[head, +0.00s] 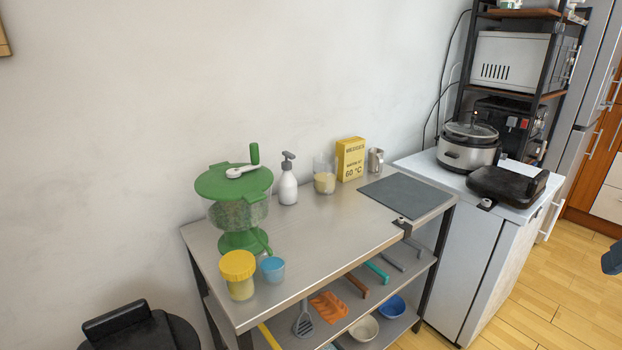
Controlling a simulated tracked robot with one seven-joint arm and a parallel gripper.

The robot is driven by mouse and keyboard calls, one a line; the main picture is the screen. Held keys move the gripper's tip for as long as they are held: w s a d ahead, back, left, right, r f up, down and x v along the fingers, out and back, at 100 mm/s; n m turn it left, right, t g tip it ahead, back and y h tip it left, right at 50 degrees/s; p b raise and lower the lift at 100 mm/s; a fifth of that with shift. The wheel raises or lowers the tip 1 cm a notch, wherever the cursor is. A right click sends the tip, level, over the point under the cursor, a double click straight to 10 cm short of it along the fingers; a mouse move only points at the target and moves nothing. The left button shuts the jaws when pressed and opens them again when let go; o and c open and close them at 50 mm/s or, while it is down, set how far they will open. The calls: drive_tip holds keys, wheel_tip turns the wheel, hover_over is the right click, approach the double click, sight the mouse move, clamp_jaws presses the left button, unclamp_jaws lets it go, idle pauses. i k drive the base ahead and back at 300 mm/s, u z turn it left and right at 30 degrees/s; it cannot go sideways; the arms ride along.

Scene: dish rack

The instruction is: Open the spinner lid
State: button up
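The spinner (240,212) stands at the left end of the metal table in the head view. It has a clear bowl on a green base. Its green lid (215,184) sits on top of the bowl and looks closed. A white crank arm (243,171) with an upright green knob (254,154) is on the lid. A small dark part (612,261) at the right edge may be the end of my arm. It is cut off by the frame and far from the spinner, and its fingers cannot be made out.
A yellow-lidded jar (238,275) and a blue cup (272,268) stand in front of the spinner. A soap bottle (288,184), a glass jar (324,178) and a yellow box (350,159) stand to its right. The table's front middle (330,235) is clear.

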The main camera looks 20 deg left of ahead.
sight(214, 185)
drive_tip(key=u, duration=0.8)
drive_tip(key=i, duration=0.1)
drive_tip(key=z, duration=2.05)
drive_tip(key=k, duration=0.5)
drive_tip(key=z, duration=0.5)
drive_tip(key=i, duration=0.85)
drive_tip(key=u, duration=1.55)
drive_tip(key=i, duration=0.15)
drive_tip(key=u, duration=1.25)
